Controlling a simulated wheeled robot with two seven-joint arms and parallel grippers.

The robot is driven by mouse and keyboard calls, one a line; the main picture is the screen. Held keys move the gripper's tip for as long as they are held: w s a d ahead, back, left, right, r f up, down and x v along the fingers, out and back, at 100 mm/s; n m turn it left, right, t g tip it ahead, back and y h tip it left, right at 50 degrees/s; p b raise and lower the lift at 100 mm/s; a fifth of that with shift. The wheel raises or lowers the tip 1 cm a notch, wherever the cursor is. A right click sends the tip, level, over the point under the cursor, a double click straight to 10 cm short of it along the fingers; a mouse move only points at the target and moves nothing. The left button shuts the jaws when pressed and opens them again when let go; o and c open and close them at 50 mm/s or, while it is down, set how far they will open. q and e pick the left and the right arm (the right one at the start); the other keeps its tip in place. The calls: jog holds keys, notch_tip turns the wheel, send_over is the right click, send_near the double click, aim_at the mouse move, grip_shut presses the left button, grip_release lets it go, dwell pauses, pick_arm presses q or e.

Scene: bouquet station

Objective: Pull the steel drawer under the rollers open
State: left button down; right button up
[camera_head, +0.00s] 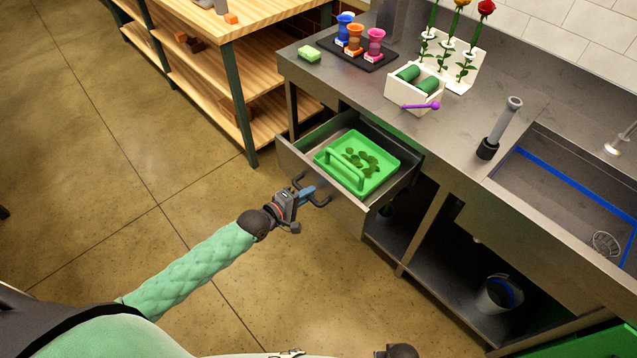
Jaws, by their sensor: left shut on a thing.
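The steel drawer (350,213) under the counter is pulled out, with its inside showing. A green tray (392,172) with a handle and dark green leaf-like pieces lies in it. My left gripper (308,192) is shut on the dark bar handle (322,203) on the drawer's front. The green rollers (408,73) sit in a white holder (398,92) on the counter above. My right gripper is not clearly visible; only a dark rounded part of mine shows at the bottom edge.
A wooden shelf bench (240,22) stands close at the drawer's left. The counter (455,110) holds colored cups (355,40), a flower stand (480,66) and a purple tool (421,106). A sink (560,190) is at right. The floor in front is clear.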

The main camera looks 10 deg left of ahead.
pick_arm(q)
jog(key=shift+s+a, duration=0.45)
jog(key=shift+s, duration=0.15)
pick_arm(e)
jog(key=shift+s+d+f, duration=0.1)
jog(key=shift+f, duration=0.35)
pick_arm(q)
jog(key=c, duration=1.5)
grip_release()
